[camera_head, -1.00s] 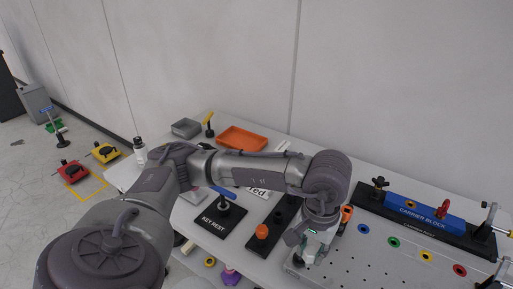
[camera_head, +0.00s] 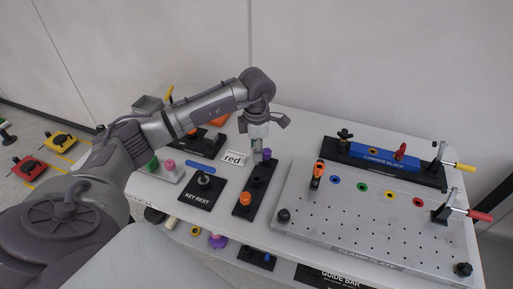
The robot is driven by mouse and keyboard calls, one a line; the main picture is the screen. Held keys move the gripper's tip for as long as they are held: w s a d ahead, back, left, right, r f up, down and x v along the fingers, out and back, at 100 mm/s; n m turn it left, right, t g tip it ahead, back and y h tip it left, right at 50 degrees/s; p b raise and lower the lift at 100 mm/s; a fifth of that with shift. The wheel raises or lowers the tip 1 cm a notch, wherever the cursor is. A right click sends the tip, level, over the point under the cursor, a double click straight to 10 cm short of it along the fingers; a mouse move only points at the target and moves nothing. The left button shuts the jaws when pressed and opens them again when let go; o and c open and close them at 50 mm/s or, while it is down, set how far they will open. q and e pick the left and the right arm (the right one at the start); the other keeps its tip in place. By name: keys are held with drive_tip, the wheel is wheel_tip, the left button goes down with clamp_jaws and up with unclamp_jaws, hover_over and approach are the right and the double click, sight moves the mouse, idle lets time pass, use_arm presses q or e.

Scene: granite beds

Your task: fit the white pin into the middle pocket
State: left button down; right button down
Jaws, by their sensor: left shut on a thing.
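My left gripper (camera_head: 257,151) is above the far half of a narrow black block (camera_head: 259,192). It is shut on a small pale thing, which seems to be the white pin and is mostly hidden by the fingers. I cannot tell whether the held thing touches the block. My right gripper is not in view.
A key rest (camera_head: 199,195) with a blue-handled key stands left of the block. A clamp plate (camera_head: 370,221) with an orange-topped tool (camera_head: 318,171) lies to the right. The blue carrier block (camera_head: 370,153) is behind it. A "red" card (camera_head: 233,159) lies left of the gripper.

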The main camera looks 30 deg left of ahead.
use_arm(q)
drive_tip(key=shift+d, duration=0.1)
drive_tip(key=shift+f, duration=0.1)
wheel_tip(320, 180, down, 6)
drive_tip(key=b, duration=0.5)
drive_tip(key=shift+r, duration=0.25)
idle(1.0)
drive_tip(key=shift+f+b, duration=1.85)
drive_tip(key=shift+f, duration=0.15)
drive_tip(key=c, duration=0.8)
unclamp_jaws()
drive_tip(key=shift+r, duration=0.1)
